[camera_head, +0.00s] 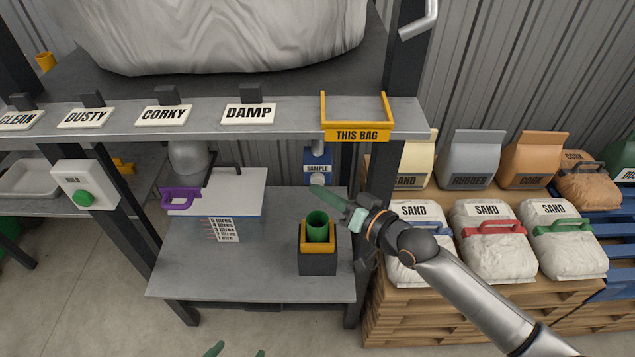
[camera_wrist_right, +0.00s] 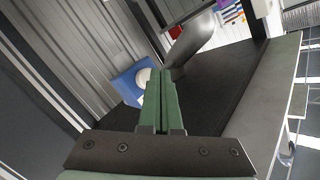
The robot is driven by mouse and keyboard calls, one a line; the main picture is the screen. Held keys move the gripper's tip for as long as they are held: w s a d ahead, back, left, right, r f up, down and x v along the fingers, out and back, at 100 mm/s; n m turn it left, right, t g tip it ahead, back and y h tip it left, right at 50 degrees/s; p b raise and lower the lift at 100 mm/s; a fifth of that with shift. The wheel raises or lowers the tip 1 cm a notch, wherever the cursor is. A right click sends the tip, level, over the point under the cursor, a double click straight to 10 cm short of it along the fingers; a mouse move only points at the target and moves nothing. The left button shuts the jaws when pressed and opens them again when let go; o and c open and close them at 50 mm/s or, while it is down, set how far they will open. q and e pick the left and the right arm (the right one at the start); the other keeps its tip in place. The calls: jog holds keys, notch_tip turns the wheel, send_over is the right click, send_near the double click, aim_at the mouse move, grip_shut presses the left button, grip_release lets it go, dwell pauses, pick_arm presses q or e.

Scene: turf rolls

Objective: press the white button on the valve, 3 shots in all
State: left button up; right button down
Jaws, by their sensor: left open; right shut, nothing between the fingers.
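The valve is a blue box marked SAMPLE (camera_head: 317,159) under the shelf, with a round white button (camera_head: 317,180) low on its front. In the right wrist view the blue box (camera_wrist_right: 124,84) and white button (camera_wrist_right: 142,77) show just left of my fingertips, which partly cover the button. My right gripper (camera_head: 318,191) is shut and empty, its green fingertips just below the button in the head view; I cannot tell whether they touch it. It also shows in the wrist view (camera_wrist_right: 158,78). My left gripper (camera_head: 237,353) is open at the bottom edge, only its fingertips visible.
A green cup (camera_head: 317,225) stands in a black, yellow-rimmed holder (camera_head: 318,262) below the valve. A clear-sided box (camera_head: 235,185) and purple handle (camera_head: 181,199) are left. A dark post (camera_head: 378,190) stands close right. Sand bags (camera_head: 487,240) lie on pallets beyond.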

jog(key=shift+w+b, duration=0.4)
jog(key=shift+w, duration=0.15)
dwell(1.1)
jog(key=shift+r, duration=0.1)
jog(key=shift+s+p, duration=0.85)
jog(key=shift+s, duration=0.1)
jog(key=s+p, duration=0.4)
jog(key=s, duration=0.1)
